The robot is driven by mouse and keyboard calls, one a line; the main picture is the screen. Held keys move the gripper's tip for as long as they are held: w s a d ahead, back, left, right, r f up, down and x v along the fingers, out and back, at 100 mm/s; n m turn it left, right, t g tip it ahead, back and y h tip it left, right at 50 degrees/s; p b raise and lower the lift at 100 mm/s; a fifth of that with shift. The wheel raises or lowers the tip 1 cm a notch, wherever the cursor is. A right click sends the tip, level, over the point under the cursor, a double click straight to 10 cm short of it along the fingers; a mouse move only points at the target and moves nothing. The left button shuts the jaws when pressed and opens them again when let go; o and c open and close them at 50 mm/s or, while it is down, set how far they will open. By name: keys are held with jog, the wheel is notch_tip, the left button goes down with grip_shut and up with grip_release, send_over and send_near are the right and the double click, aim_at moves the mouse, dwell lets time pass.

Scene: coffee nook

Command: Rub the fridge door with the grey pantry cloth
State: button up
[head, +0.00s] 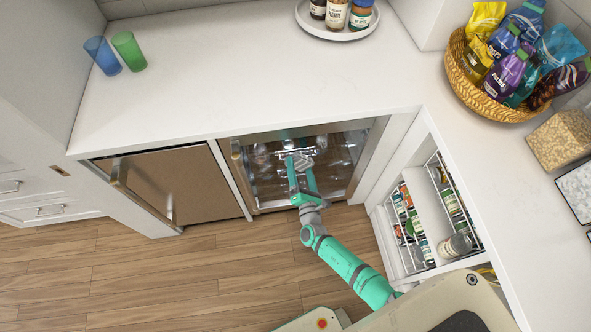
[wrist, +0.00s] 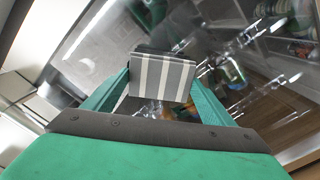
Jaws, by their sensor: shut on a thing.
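My gripper (head: 300,168) is in front of the glass fridge door (head: 267,185) under the counter. In the wrist view, my gripper (wrist: 163,84) is shut on a folded grey cloth with white stripes (wrist: 165,76), one finger on each side. The cloth faces the glass, where reflections and blurred things show. In the head view the cloth is small and hard to make out at the fingertips. Whether it touches the glass, I cannot tell.
A brown-fronted appliance (head: 170,183) stands left of the fridge. A white pull-out rack with jars (head: 408,230) is open at the right. Cups (head: 128,52), a basket (head: 467,80) and a round tray (head: 340,34) stand on the counter. The wooden floor (head: 130,280) is clear at left.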

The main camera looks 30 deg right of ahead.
aim_at(310, 164)
jog(key=shift+s+d+r, duration=0.1)
jog(key=shift+s+d, duration=0.15)
jog(key=shift+d, duration=0.85)
jog(key=shift+s+d, duration=0.2)
jog(key=shift+d, duration=0.85)
jog(key=shift+a, duration=0.1)
jog(key=shift+w+a, duration=0.25)
jog(key=shift+a, duration=0.8)
jog(key=shift+w+a, duration=0.2)
jog(key=shift+a, duration=0.85)
jog(key=shift+w+a, duration=0.4)
jog(key=shift+a, duration=0.85)
jog(key=shift+w+a, duration=0.35)
jog(key=shift+a, duration=0.95)
jog(key=shift+w+a, duration=0.4)
jog(key=shift+a, duration=0.85)
jog(key=shift+s, duration=0.1)
